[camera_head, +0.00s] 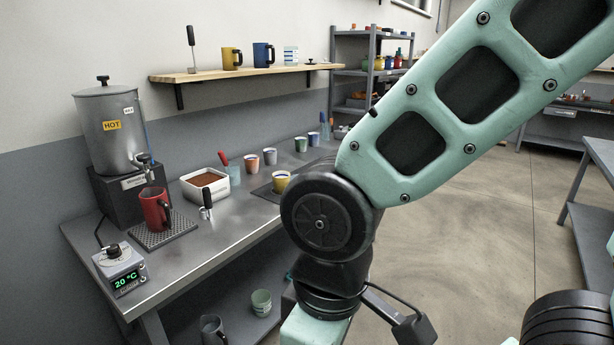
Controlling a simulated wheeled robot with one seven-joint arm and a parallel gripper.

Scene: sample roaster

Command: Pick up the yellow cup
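A yellow mug (231,59) with a dark handle stands upright on the wooden wall shelf, left of a blue mug. A small yellow cup (281,184) with a pale rim stands on the steel counter on a dark mat; my arm's elbow hides part of the area on its right. I cannot tell from the picture which of the two the task means. My teal arm crosses the right half of the view and bends down at its black joint, in front of the counter's front edge. My gripper's fingertips are not seen.
The steel counter (232,233) holds a hot-water urn (108,130), a red mug (155,208) on a drip grate, a white tub (205,186) of brown grounds, and several small cups. The wooden shelf (196,76) also bears a blue mug (263,54). Open floor lies right.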

